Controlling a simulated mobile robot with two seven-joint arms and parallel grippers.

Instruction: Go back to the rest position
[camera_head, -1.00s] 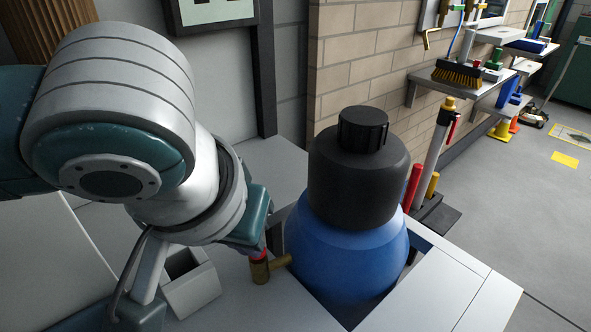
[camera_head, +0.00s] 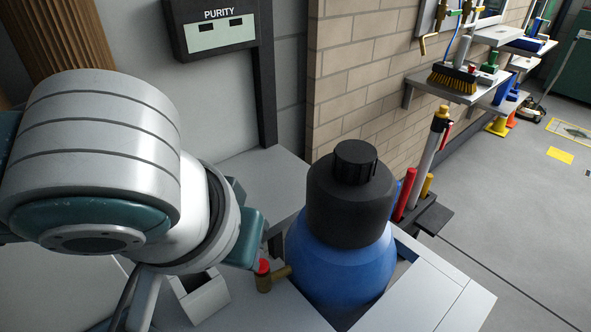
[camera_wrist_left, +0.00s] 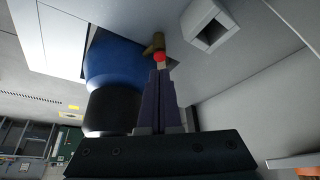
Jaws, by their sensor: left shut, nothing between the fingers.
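My left arm (camera_head: 95,150) comes in from the left in the head view. Its gripper fingers are mostly hidden there behind the wrist. In the left wrist view my left gripper (camera_wrist_left: 160,80) is shut and empty, its two dark fingers together. The fingertips lie close to a brass valve with a red top (camera_wrist_left: 160,57); I cannot tell whether they touch. In the head view the valve (camera_head: 272,280) stands beside a large blue bottle with a black cap (camera_head: 340,262). The right gripper is not in view.
The bottle sits in an opening of the white bench (camera_head: 445,300). A small open grey box (camera_head: 203,297) is beside the valve. A "PURITY" panel (camera_head: 220,38) hangs on the wall behind. Shelves with a brush (camera_head: 452,78) stand at the right, with open floor beyond.

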